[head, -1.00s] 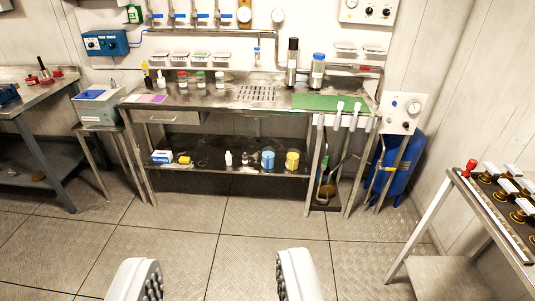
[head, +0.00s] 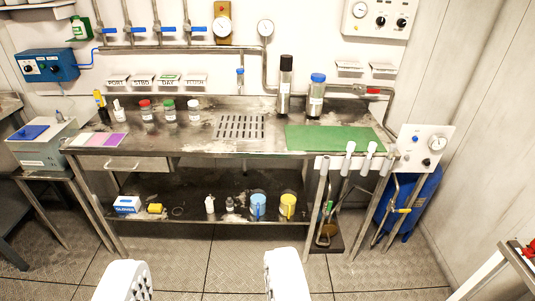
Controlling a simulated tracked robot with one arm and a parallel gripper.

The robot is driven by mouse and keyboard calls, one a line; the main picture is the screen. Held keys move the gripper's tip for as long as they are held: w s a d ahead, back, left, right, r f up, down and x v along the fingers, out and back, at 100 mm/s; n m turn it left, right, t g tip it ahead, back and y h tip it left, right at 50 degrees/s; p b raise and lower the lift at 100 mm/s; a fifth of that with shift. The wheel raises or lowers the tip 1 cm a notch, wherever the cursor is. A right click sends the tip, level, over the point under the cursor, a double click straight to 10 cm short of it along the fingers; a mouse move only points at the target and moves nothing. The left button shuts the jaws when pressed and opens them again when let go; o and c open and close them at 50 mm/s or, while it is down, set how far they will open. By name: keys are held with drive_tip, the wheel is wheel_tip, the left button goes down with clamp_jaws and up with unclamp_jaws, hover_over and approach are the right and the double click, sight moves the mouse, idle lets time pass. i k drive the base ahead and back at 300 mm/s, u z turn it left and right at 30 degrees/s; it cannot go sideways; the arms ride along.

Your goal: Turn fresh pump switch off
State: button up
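My gripper (head: 205,278) is at the bottom of the view, its two white fingers wide apart with only floor showing between them. It is well short of the bench and touches nothing. No label naming the fresh pump switch is readable.
A steel bench (head: 190,146) spans the middle, with bottles, a green mat (head: 334,139) and a lower shelf. White levers (head: 348,158) stand at its front right. A blue tank (head: 412,205) is at the right. Another table (head: 512,262) edges in at lower right. Floor ahead is clear.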

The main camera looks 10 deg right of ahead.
sight(400, 22)
drive_tip(key=u, duration=0.05)
drive_tip(key=i, duration=1.8)
drive_tip(key=z, duration=1.15)
drive_tip(key=i, duration=1.75)
drive_tip(key=z, duration=0.25)
